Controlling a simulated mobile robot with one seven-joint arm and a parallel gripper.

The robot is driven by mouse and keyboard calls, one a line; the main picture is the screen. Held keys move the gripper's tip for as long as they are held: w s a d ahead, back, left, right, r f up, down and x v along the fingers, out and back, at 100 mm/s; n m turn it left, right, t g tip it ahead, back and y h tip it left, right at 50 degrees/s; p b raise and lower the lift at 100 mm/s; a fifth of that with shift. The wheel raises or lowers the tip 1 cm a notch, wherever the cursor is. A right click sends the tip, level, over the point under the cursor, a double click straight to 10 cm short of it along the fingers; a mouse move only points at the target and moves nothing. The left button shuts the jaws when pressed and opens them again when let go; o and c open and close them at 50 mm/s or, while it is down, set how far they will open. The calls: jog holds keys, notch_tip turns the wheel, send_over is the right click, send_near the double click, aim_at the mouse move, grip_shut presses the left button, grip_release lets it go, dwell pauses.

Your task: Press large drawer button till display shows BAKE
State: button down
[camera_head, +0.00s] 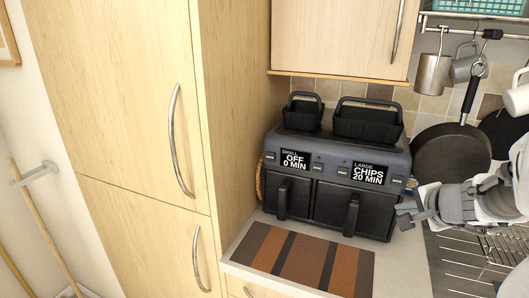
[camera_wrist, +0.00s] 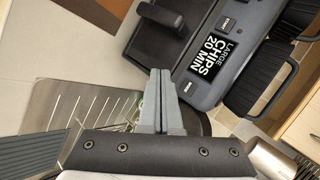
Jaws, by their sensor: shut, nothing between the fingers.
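The dark two-drawer air fryer (camera_head: 335,170) stands on the counter. Its small display (camera_head: 295,159) reads OFF 0 MIN. Its large display (camera_head: 368,173) reads CHIPS 20 MIN; it also shows in the wrist view (camera_wrist: 215,57). Pale-labelled buttons flank the large display, one to its left (camera_head: 342,171) and one to its right (camera_head: 397,180). In the wrist view they are at the top (camera_wrist: 226,22) and near the fingers (camera_wrist: 187,87). My gripper (camera_head: 402,213) is shut and empty, by the fryer's right front side. In the wrist view its fingertips (camera_wrist: 161,72) appear just beside the nearer button; contact is unclear.
Two black baskets (camera_head: 368,121) sit on top of the fryer. A striped mat (camera_head: 290,258) lies in front. A frying pan (camera_head: 450,152) and metal mugs (camera_head: 433,74) hang at right. A steel drainer (camera_head: 470,262) is below my arm. Tall cabinets (camera_head: 130,120) stand left.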

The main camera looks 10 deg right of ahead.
jog(key=p, duration=0.2)
send_near(395, 185)
jog(key=shift+s+a+f+x, duration=0.1)
jog(key=shift+f+x, duration=0.05)
jog(key=shift+x, duration=0.7)
jog(key=shift+s+a+f+x, duration=0.1)
jog(key=shift+x, duration=0.8)
jog(key=shift+s+a+f+x, duration=0.1)
jog(key=shift+f+x, duration=0.05)
jog(key=shift+x, duration=0.7)
jog(key=shift+w, duration=0.15)
jog(key=shift+w+d+b, duration=0.15)
jog(key=shift+w+b, duration=0.1)
jog(key=shift+b, duration=0.05)
jog(key=shift+w+d, duration=0.2)
jog(key=shift+w, duration=0.1)
dwell(0.3)
jog(key=shift+s, duration=0.1)
dwell(0.4)
jog(key=shift+s+a+b, duration=0.4)
jog(key=shift+s+b, duration=0.1)
jog(key=shift+s, duration=0.05)
